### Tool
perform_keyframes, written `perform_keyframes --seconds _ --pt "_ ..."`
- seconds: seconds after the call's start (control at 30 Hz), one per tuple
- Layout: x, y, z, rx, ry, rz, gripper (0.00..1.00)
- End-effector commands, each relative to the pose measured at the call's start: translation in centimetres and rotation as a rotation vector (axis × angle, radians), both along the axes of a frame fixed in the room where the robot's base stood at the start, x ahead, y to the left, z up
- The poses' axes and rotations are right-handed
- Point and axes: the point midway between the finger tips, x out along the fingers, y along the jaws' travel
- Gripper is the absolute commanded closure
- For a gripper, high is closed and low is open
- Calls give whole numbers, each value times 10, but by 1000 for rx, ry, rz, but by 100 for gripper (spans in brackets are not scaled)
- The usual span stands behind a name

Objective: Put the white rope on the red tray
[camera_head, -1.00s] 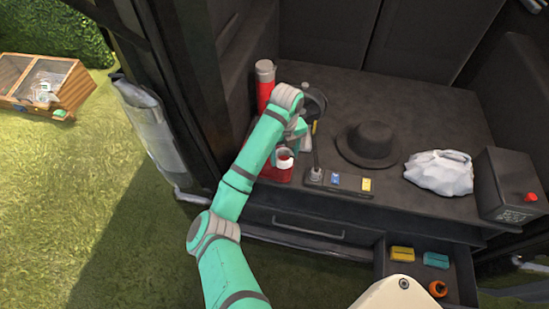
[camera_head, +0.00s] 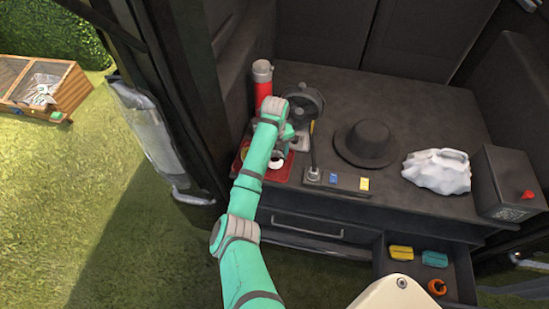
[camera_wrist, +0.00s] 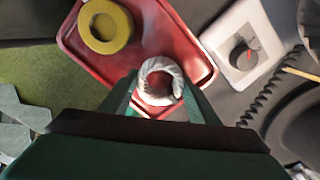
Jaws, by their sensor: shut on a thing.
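The white rope (camera_wrist: 160,70) is a small coiled loop, held between the fingertips of my gripper (camera_wrist: 158,92) in the wrist view. The red tray (camera_wrist: 192,58) lies below and beyond it, and the rope appears over the tray. I cannot tell whether the rope touches it. A yellow tape-like ring (camera_wrist: 106,26) rests on the tray's left part. In the head view my gripper (camera_head: 277,150) is at the tray (camera_head: 279,174), largely hidden by my arm, and part of the white rope (camera_head: 275,164) shows below it.
A red bottle (camera_head: 262,85) stands behind the tray. A white box with a dial (camera_wrist: 242,50) sits right of the tray. A black hat (camera_head: 366,143), white bag (camera_head: 437,171) and black box (camera_head: 510,183) are farther right. An open drawer (camera_head: 447,257) juts out below.

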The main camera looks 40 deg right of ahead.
Motion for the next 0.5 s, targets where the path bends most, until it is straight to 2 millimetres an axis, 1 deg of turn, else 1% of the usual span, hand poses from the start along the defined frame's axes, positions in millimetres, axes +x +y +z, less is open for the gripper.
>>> perform_keyframes --seconds 0.07,0.43,0.47,0.5 --pt "0 0 -6 1 0 0 73" --pt "1 0 -9 0 -2 0 73" --pt "1 0 -10 0 -1 0 40" --pt "1 0 -9 0 -2 0 30"
